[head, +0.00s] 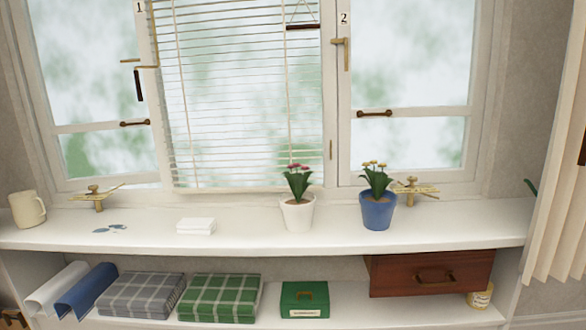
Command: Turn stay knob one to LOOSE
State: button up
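A brass window stay with a round knob (94,190) sits on the sill at the left, below the window marked 1 (140,7). It looks like stay knob one, but it is too small to read any LOOSE marking or tell its setting. A similar brass stay (413,187) sits at the right below the window marked 2 (344,18), partly behind a blue flower pot. My gripper is not in view.
A cream mug (27,209) stands left of the left stay, with blue-grey flakes (110,229) in front. White cloths (196,226), a white pot (298,214) and a blue pot (377,211) stand on the sill. A blind (235,100) hangs in the middle; a curtain (562,180) hangs right.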

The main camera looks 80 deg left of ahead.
aim_at(93, 188)
jog(key=u, duration=3.6)
jog(key=i+l+z, duration=0.2)
jog(key=i, duration=0.25)
jog(key=i+z, duration=0.15)
jog(key=i, duration=0.3)
